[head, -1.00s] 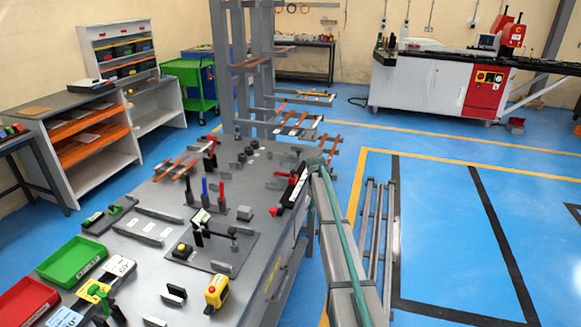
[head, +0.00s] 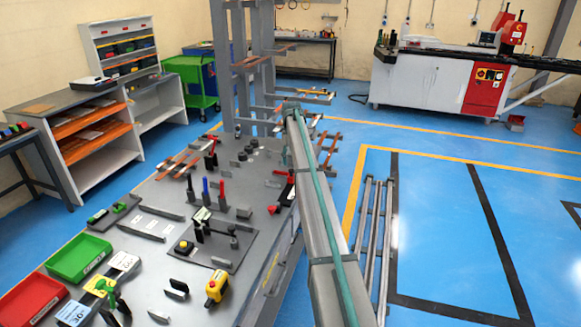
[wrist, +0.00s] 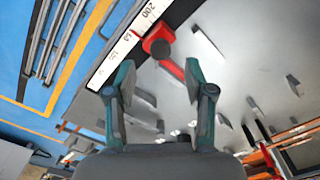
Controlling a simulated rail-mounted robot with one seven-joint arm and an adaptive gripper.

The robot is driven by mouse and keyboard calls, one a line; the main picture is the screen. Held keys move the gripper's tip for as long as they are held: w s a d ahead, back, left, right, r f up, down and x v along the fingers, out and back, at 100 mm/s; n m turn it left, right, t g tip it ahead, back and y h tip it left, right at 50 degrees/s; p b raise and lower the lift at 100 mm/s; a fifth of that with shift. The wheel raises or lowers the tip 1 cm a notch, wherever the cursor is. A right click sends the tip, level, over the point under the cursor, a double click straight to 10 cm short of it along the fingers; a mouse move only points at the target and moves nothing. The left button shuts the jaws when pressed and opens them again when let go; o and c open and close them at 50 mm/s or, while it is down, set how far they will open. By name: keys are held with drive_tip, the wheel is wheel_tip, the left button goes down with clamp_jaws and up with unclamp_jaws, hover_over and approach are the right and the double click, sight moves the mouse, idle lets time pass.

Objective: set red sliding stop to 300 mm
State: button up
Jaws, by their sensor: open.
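In the wrist view a red sliding stop (wrist: 157,45) with a dark round knob sits beside a white scale strip (wrist: 122,48), near the printed 200. A red bar (wrist: 172,68) extends from beside it over the grey bench top. My gripper (wrist: 160,86) is open and empty, its two teal fingers apart, with the stop ahead of the gap between them. No contact shows. In the head view my arm covers much of the scale, and my fingers cannot be made out. Red parts (head: 273,209) show on the bench left of the arm.
The bench top (head: 150,190) carries several small fixtures, coloured upright handles (head: 205,190), a yellow device (head: 216,288), a green bin (head: 80,258) and a red bin (head: 32,300). A grey frame (head: 240,75) stands at the bench's far end. Blue floor lies open at right.

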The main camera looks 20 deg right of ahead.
sight(291, 170)
drive_tip(key=shift+f+p, duration=0.55)
drive_tip(key=shift+f, duration=1.9)
clamp_jaws()
